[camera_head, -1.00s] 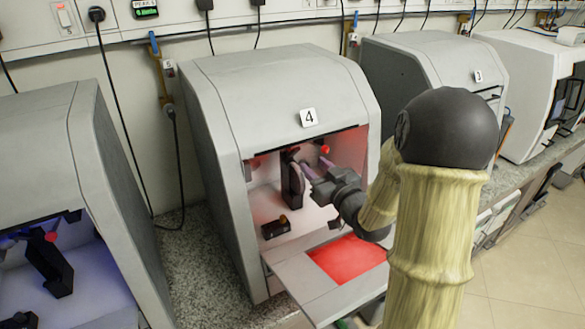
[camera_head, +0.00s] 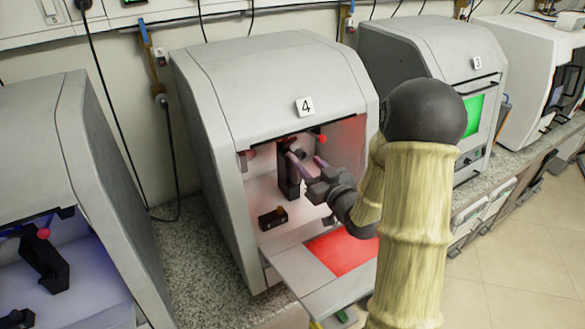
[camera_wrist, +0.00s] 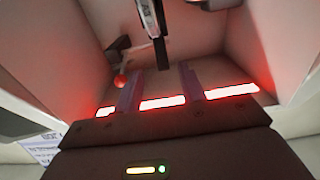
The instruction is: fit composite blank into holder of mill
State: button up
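The mill (camera_head: 245,120) marked 4 stands open with red light inside. Its dark upright holder (camera_head: 285,182) is in the chamber, and it also shows nearly edge-on at the top of the wrist view (camera_wrist: 160,52). A pale strip with small marks (camera_wrist: 149,22) runs along it there; it may be the composite blank's edge, but I cannot tell how it sits. My gripper (camera_head: 306,163) is inside the chamber, just right of the holder. In the wrist view its two purple fingers (camera_wrist: 158,75) are apart with nothing between them. The holder lies beyond the fingertips.
A red-tipped lever (camera_wrist: 119,80) is near the left finger. A small dark block (camera_head: 272,218) sits on the chamber floor. The lowered door (camera_head: 322,283) with a red screen juts out below my arm. Another open mill (camera_head: 75,150) is at left; mill 3 (camera_head: 415,60) is shut.

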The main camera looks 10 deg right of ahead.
aim_at(293, 168)
jog(key=f, duration=0.1)
jog(key=w+f, duration=0.1)
jog(key=f+p, duration=0.1)
jog(key=shift+w+a+f, duration=0.25)
jog(key=shift+f, duration=0.1)
jog(key=p+x, duration=0.2)
jog(key=x, duration=0.4)
jog(key=shift+c, duration=0.2)
dwell(0.4)
grip_shut()
